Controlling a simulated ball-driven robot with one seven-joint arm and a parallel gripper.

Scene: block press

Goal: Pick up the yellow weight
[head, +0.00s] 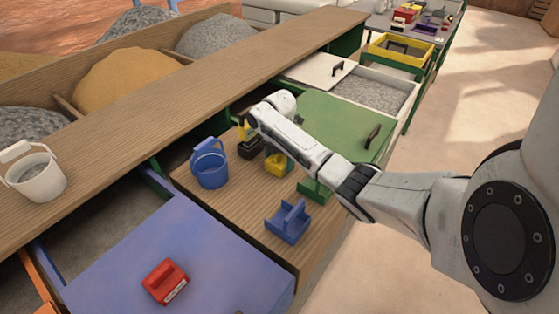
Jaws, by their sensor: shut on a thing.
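The yellow weight (279,167) is on the wooden worktop in the middle of the head view, right of the blue bucket. My gripper (272,150) is at the yellow weight's top and shut on it. My own wrist and forearm cover most of the gripper and part of the weight. I cannot tell whether the weight touches the worktop or is slightly raised.
A red block (165,281) lies on the blue-violet lid (190,245). A wooden shelf (150,93) runs behind.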

